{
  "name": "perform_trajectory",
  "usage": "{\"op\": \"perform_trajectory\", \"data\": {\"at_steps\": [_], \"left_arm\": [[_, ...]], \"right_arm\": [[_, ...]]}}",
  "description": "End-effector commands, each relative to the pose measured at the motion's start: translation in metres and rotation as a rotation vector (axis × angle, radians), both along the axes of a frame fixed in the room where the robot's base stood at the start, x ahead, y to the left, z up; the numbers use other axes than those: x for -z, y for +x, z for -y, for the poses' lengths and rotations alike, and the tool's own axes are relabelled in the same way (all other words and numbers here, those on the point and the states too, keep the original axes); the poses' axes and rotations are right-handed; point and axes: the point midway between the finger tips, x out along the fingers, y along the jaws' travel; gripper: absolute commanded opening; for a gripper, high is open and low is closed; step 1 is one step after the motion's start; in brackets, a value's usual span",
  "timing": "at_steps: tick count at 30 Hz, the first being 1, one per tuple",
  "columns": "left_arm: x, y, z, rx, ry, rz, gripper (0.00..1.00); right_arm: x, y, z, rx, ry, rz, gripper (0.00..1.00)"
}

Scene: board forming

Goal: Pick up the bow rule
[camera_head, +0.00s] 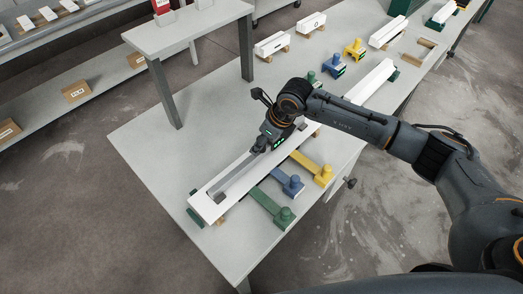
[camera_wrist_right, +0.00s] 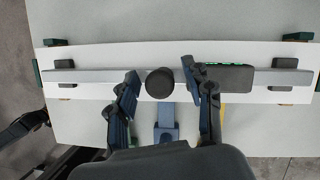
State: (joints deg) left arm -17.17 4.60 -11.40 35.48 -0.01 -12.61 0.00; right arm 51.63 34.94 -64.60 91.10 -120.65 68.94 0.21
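The bow rule (camera_head: 236,178) is a long grey bar lying along a white board (camera_head: 204,206). In the right wrist view the bow rule (camera_wrist_right: 95,76) runs straight across, with a round black knob (camera_wrist_right: 160,83) at its middle and dark blocks near both ends. My right gripper (camera_wrist_right: 160,76) is over the bar with its fingers apart, one on each side of the knob. A gap shows between each finger and the knob. In the head view the right gripper (camera_head: 262,144) hides the bar's middle and part of its far end. My left gripper is not seen.
Green (camera_head: 272,207), blue (camera_head: 288,182) and yellow (camera_head: 312,167) clamps lie beside the board on the table's near right side. A dark box with green markings (camera_wrist_right: 226,76) sits on the bar. A raised shelf (camera_head: 190,27) stands at the back left. The table's left part is clear.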

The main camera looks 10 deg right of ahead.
Motion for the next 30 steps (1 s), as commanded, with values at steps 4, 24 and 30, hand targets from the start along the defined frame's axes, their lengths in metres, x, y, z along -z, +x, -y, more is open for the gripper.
{"op": "perform_trajectory", "data": {"at_steps": [4, 24, 30], "left_arm": [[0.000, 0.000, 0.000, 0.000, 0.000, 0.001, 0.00], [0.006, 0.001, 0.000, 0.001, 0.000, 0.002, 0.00], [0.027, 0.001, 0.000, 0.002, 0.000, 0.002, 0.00]], "right_arm": [[0.000, 0.000, 0.000, 0.000, 0.000, 0.000, 0.19], [-0.006, 0.002, 0.000, 0.001, 0.003, 0.005, 0.00], [-0.025, 0.002, 0.000, 0.000, 0.004, 0.009, 0.00]]}}
